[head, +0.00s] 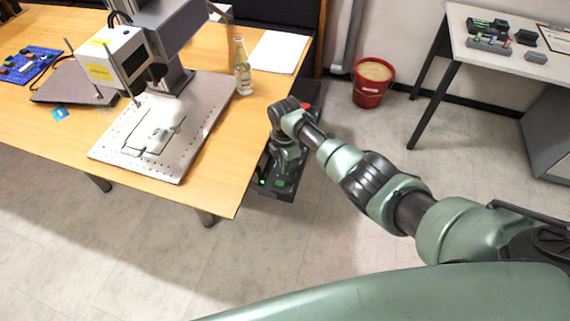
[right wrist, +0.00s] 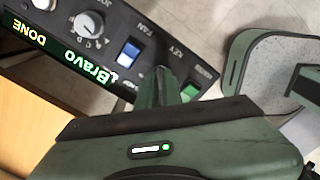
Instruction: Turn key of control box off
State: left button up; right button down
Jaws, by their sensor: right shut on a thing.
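The control box (head: 281,188) is a black unit beside the right edge of the wooden table, partly covered by my right arm. In the right wrist view the control box (right wrist: 120,32) shows a green display reading "Bravo" and "DONE", a round dial, a blue FAN switch (right wrist: 129,52) and a green lit switch (right wrist: 191,90). My right gripper (head: 286,152) is at the box. In the right wrist view its fingers (right wrist: 163,88) are closed together at the KEY label. The key itself is hidden by the fingers, so its angle cannot be told. My left gripper is not in view.
The wooden table (head: 215,170) holds a laser marker (head: 120,55) over a metal plate (head: 195,110), a glass bottle (head: 243,68) and papers (head: 278,52). A red bucket (head: 370,88) stands on the floor behind. A white table (head: 490,58) is at the right.

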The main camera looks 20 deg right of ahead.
dwell(0.5)
jog(key=c, duration=1.6)
grip_release()
jog(key=shift+r, duration=0.1)
notch_tip(320, 180, up, 8)
jog(key=shift+f+p, duration=0.15)
jog(key=shift+p, duration=0.25)
